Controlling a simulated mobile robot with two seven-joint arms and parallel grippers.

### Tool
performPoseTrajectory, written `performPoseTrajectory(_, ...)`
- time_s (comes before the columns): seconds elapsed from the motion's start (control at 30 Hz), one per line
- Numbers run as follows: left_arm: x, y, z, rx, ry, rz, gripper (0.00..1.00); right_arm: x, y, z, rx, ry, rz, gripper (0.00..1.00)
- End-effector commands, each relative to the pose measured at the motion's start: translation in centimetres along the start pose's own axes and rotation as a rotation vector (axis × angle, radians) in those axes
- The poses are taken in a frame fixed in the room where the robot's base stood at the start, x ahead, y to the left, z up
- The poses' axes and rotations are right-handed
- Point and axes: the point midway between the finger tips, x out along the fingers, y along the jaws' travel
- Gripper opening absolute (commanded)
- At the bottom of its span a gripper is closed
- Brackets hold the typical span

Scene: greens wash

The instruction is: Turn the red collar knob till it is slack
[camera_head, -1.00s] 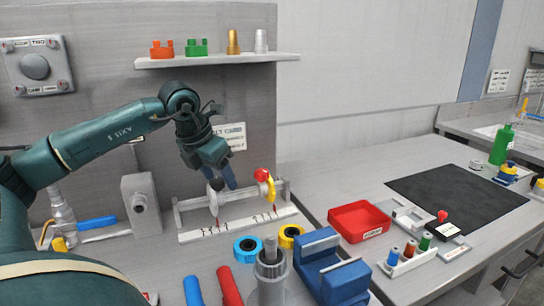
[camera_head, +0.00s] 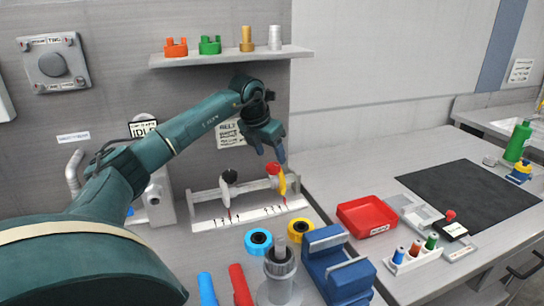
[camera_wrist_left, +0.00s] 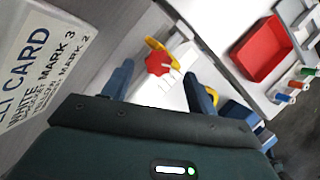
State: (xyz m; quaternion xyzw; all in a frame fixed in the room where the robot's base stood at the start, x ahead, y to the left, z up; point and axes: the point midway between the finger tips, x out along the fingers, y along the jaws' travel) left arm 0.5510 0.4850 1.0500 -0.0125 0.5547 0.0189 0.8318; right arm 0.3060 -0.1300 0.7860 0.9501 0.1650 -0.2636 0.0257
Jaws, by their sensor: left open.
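The red collar knob (camera_head: 273,169) sits at the top of a yellow collar (camera_head: 283,186) at the right part of the white ruler rail (camera_head: 262,215). A second, white collar with a black knob (camera_head: 229,176) stands further left on the rail. My left gripper (camera_head: 269,156) is open and empty, just above the red knob, fingers pointing down. In the left wrist view the red knob (camera_wrist_left: 160,64) shows between and beyond the two blue fingers (camera_wrist_left: 160,82), apart from them as far as I can see. My right gripper is not in view.
A shelf (camera_head: 230,57) with coloured parts is on the wall above. Blue (camera_head: 258,241) and yellow (camera_head: 301,231) rings, a grey post (camera_head: 280,265) and a blue vise (camera_head: 336,267) stand in front. A red tray (camera_head: 367,216) lies right.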

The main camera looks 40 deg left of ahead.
Motion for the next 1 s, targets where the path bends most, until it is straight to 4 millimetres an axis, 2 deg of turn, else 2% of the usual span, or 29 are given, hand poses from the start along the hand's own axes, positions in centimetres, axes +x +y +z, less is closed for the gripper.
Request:
performPoseTrajectory(0.03, 1.2, 0.1, -0.3, -0.001, 0.009, 0.001, 0.58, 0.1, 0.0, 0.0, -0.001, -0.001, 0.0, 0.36)
performPoseTrajectory(0.2, 3.1, 0.1, -0.3, -0.001, 0.005, 0.0, 0.58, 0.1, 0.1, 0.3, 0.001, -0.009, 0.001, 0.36)
performPoseTrajectory(0.6, 3.9, 0.1, -0.3, 0.0, 0.002, 0.001, 0.58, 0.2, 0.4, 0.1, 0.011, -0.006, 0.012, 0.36)
performPoseTrajectory(1.0, 3.8, 0.1, -0.3, -0.001, 0.003, 0.001, 0.25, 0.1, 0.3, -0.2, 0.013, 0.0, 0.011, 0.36)
